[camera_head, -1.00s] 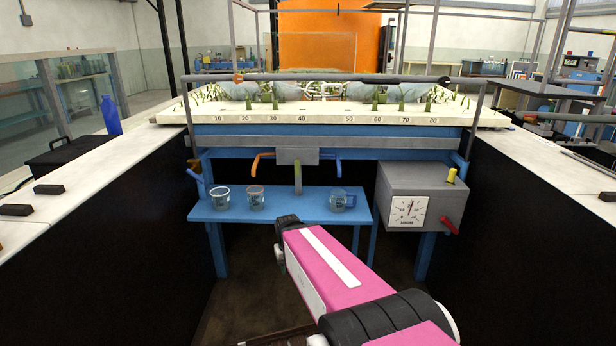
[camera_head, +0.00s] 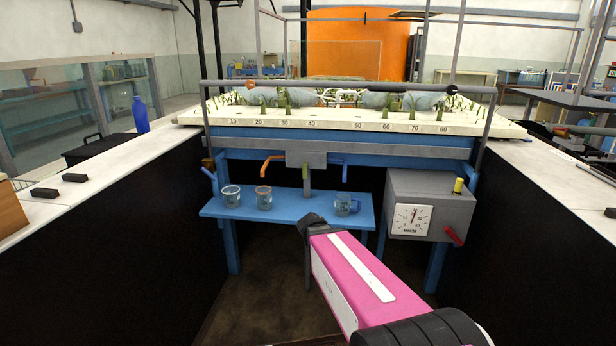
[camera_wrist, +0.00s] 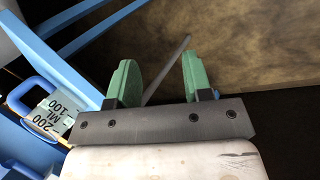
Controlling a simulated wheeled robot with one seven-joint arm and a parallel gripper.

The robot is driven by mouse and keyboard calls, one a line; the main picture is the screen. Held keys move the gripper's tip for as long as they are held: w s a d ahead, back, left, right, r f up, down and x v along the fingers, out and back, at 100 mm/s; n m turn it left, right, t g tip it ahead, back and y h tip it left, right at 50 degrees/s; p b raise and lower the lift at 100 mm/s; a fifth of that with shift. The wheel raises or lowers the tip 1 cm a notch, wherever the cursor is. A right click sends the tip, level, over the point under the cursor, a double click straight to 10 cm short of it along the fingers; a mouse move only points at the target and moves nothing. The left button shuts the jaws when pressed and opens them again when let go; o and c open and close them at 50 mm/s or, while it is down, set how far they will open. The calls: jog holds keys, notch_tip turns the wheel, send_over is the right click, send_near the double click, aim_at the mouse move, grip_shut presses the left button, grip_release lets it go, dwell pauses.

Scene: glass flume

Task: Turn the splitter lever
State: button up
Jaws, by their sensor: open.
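A grey splitter block (camera_head: 306,159) sits under the front of the flume bench. An orange bent spout (camera_head: 271,164) sticks out on its left and a blue one (camera_head: 345,172) on its right. A measuring jug with a blue handle (camera_wrist: 55,114) lies left of the fingers.
Two beakers (camera_head: 231,196) (camera_head: 264,198) and the jug (camera_head: 343,204) stand on a blue shelf (camera_head: 290,213) below the block. A grey box (camera_head: 430,190) with a dial, yellow knob and red handle is at right. White counters flank the dark gap on both sides.

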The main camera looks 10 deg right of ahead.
aim_at(304, 175)
jog(key=w+a+r+n+t+h, duration=0.1)
jog(key=w+r+n+t, duration=0.1)
jog(key=w+r+n, duration=0.2)
jog(key=w+a+r+n+t+h, duration=0.1)
jog(key=w+r+n+t+h, duration=0.1)
jog(key=w+n, duration=0.4)
jog(key=w+a+r+n+t+h, duration=0.1)
jog(key=w+r+n+t, duration=0.3)
jog(key=w+r, duration=0.1)
jog(key=shift+a+r+n+h, duration=0.3)
jog(key=shift+r+n, duration=0.1)
jog(key=shift+r, duration=0.3)
jog(key=w+a+r+n+t+y, duration=0.1)
jog(key=w+a+r+n+t, duration=0.45)
jog(key=n, duration=0.25)
jog(key=shift+g, duration=0.35)
jog(key=x, duration=1)
jog(key=shift+s+d+r, duration=0.1)
jog(key=shift+d, duration=0.05)
jog(key=shift+c, duration=0.3)
grip_shut()
